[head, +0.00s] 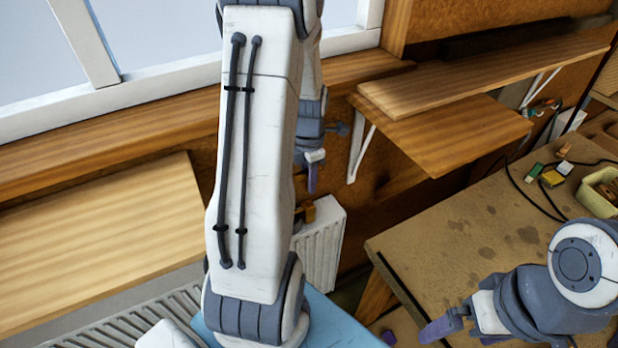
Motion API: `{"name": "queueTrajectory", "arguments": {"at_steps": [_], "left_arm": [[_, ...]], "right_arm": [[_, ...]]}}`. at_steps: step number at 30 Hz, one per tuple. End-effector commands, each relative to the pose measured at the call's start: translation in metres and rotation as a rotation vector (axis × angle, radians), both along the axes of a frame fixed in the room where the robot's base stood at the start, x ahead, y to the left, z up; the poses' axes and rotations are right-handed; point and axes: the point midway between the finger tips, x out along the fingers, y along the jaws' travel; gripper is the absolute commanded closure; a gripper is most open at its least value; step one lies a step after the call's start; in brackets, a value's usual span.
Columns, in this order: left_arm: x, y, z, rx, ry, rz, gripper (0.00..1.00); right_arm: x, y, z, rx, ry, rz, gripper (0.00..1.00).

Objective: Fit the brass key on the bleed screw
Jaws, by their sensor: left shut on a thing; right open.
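My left gripper (312,178) is behind my raised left arm, above the white radiator (322,250) under the shelf. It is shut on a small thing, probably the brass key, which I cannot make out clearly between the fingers. A brass-coloured piece (326,209) shows just below the fingertips at the radiator's top, partly hidden by my arm. I cannot tell whether it is the key or a fitting, or whether it touches the fingers. The bleed screw cannot be made out. My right gripper (440,328) is open and empty by the bench's front edge, far from the radiator.
A worn workbench (440,250) stands at the right with small boxes, a cable and a green tray (598,198) at its back. A wooden shelf (450,130) on white brackets juts out right of the radiator. A wooden board (100,240) is at left, below the window.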

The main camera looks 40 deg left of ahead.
Motion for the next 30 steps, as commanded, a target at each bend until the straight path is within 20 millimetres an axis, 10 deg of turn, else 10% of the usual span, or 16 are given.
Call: {"name": "queueTrajectory", "arguments": {"at_steps": [10, 30], "left_arm": [[0.0, 0.0, -0.035, -0.001, 0.001, -0.001, 1.0], [0.0, 0.0, -0.038, 0.0, 0.0, -0.001, 1.0]], "right_arm": [[0.0, 0.0, -0.027, 0.0, 0.0, -0.004, 0.0], [0.0, 0.0, -0.028, 0.0, 0.0, -0.005, 0.0]]}}
